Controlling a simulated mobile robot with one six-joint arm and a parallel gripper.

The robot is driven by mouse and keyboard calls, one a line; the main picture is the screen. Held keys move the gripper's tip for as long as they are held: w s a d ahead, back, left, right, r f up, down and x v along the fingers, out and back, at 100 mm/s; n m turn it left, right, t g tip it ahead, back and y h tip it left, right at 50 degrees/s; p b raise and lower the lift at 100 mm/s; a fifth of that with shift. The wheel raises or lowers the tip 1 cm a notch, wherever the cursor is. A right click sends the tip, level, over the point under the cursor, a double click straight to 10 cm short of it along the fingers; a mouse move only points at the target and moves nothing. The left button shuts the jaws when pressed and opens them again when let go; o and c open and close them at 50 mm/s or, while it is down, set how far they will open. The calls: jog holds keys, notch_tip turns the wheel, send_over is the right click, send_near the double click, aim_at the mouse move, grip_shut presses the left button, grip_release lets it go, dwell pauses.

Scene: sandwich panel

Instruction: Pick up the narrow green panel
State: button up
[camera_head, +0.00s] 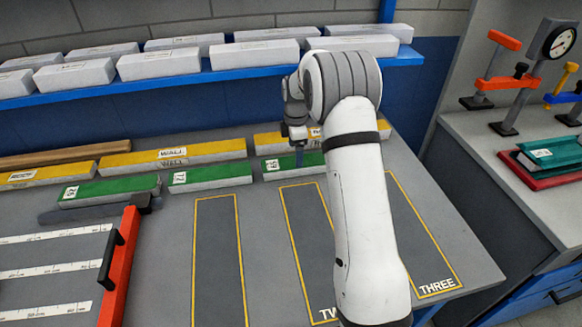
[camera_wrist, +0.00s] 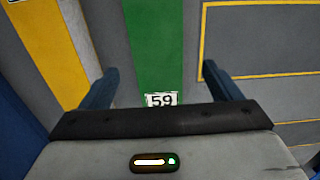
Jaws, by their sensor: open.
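Three green panels lie in a row on the grey bench: a left one (camera_head: 118,187), a middle one (camera_head: 222,174) and a right one (camera_head: 308,160), partly hidden by my arm. I cannot surely tell which is narrowest in the head view. My gripper (camera_head: 299,160) points down at the right panel. In the wrist view, my gripper (camera_wrist: 158,68) is open, with one finger on each side of a green panel (camera_wrist: 155,45) labelled 59. Gaps show between the panel and both fingers, and nothing is held.
Yellow panels (camera_head: 210,150) lie behind the green ones, one close to the left finger in the wrist view (camera_wrist: 50,45). Yellow-outlined slots (camera_head: 218,260) are empty in front. A blue shelf (camera_head: 140,90) holds white boxes above.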

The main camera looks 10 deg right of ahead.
aim_at(294, 162)
jog(key=f, duration=0.6)
jog(key=shift+w+a+p, duration=0.15)
jog(key=shift+a+p, duration=0.1)
jog(key=shift+p, duration=0.1)
jog(key=shift+c, duration=0.6)
jog(key=c, duration=1)
